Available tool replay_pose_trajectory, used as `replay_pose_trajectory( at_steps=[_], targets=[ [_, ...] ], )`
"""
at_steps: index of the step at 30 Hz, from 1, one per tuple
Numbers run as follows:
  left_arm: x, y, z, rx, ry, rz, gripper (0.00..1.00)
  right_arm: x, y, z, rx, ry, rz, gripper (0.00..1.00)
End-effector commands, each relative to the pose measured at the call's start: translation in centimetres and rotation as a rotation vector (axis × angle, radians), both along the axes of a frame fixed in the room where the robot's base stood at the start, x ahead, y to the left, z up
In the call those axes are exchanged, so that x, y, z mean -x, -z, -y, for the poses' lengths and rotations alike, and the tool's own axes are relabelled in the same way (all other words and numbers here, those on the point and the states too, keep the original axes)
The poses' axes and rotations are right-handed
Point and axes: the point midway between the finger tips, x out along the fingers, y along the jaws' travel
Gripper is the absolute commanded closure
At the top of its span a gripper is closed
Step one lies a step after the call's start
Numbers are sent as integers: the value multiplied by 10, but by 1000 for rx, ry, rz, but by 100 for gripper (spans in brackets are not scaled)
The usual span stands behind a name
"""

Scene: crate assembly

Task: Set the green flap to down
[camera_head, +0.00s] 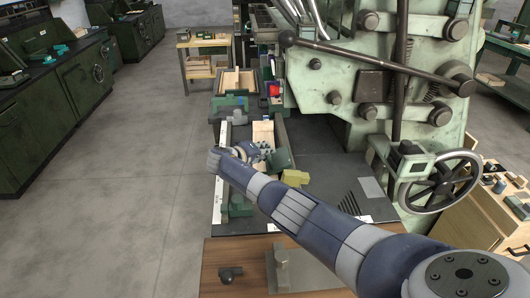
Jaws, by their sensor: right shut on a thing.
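My right arm comes in from the lower right, and its wrist bends back over the crate fixture. My right gripper (266,152) is small in the view and is shut at a dark green plate, which looks like the green flap (282,159). The flap stands out at the right side of the fixture, tilted. The fingertips and their exact contact are too small to see clearly. A pale wooden crate part (263,132) lies just behind the gripper. My left gripper is not in view.
A yellow block (296,177) lies just in front of the flap. A white strip (218,203) edges the bench on the left. The large green machine (345,110) with a handwheel (440,181) stands to the right. A wooden tray (237,81) is farther back. The floor at left is clear.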

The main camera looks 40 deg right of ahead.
Motion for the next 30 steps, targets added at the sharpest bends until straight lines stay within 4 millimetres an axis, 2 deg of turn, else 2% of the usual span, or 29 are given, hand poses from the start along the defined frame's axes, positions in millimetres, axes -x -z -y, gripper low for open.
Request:
replay_pose_trajectory(
  at_steps=[2, 3, 4, 17, 23, 30],
  targets=[
    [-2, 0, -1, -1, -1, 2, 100, -3, -3, -1, 2, -7, 7, 100],
    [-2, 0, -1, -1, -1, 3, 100, -3, -3, -1, 1, -8, 6, 80],
    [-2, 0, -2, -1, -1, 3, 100, -3, -3, -1, 1, -7, 7, 79],
    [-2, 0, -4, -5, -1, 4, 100, 0, -1, -5, -2, -4, 2, 79],
    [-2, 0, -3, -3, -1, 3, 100, 5, -9, -22, -2, -6, 3, 79],
    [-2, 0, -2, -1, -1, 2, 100, 16, -27, -61, -3, -9, 6, 79]
  ],
)
